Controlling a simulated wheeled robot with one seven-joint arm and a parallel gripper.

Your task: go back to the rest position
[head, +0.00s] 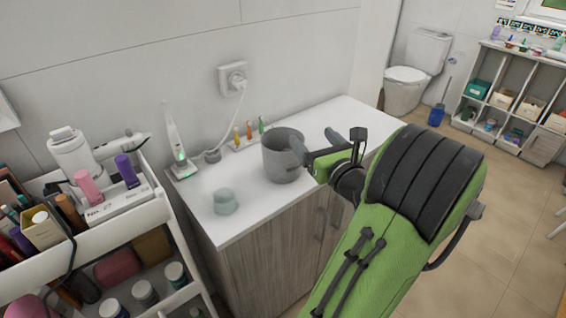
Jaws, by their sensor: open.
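My gripper (315,146), at the end of my green and black arm, is open, its two grey fingers apart. It is over the white countertop, at the right side of a grey cup (281,158). The fingers overlap the cup's right rim in the picture; I cannot tell whether they touch it. The cup stands upright on the counter.
The counter (330,118) also holds an electric toothbrush (178,147) and small coloured brush heads (249,131) by the wall. A cosmetics cart (140,212) full of items stands close at left. The floor (490,245) at right is open.

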